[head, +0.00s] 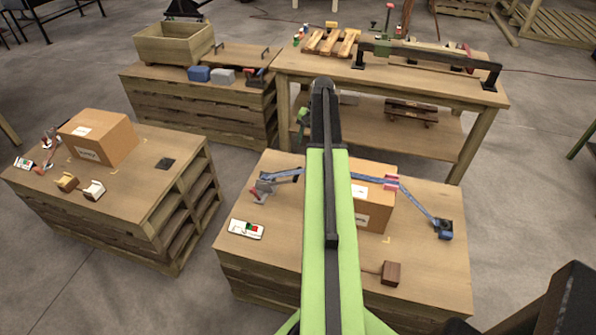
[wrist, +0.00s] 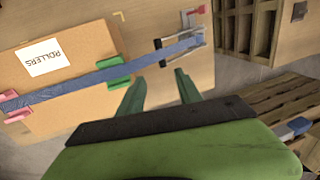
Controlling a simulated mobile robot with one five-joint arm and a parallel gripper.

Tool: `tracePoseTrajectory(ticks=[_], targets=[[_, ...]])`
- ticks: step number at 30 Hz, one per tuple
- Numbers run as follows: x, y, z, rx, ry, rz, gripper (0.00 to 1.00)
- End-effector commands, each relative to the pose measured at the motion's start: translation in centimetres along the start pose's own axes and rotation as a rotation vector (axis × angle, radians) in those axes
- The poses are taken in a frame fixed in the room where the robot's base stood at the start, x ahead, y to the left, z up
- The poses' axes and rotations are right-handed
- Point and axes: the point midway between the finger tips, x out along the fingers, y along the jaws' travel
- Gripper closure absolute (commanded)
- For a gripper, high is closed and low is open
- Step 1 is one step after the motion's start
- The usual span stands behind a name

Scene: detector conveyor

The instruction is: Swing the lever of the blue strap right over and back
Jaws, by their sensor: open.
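The blue strap (head: 415,203) runs over a cardboard box (head: 374,170) on the near pallet table; in the wrist view the strap (wrist: 85,82) crosses the picture from lower left to upper right. Its grey metal lever buckle (wrist: 186,42), with a red tip (wrist: 200,10), is beyond the box's edge. The buckle also shows left of my arm in the head view (head: 262,188). My gripper (wrist: 160,84) is open and empty, with its fingers just short of the strap and buckle. In the head view my arm hides part of the box and strap.
Pink clips (head: 391,182) and a green clip (wrist: 114,78) sit along the strap at the box. A card (head: 246,229) and a brown mallet (head: 389,272) lie on the same table. Another boxed pallet (head: 165,205) stands left, and a workbench (head: 400,85) stands behind.

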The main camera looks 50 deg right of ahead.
Motion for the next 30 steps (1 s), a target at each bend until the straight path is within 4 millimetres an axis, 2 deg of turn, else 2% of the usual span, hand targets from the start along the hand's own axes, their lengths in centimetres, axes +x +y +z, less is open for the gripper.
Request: tracePoseTrajectory(ticks=[5, 8, 30], targets=[[0.7, -0.1, 0.1, -0.002, 0.0, 0.0, 0.59], [1.8, -0.1, 0.1, -0.003, 0.0, 0.0, 0.59], [16.7, -0.1, 0.2, -0.006, -0.001, 0.001, 0.59]])
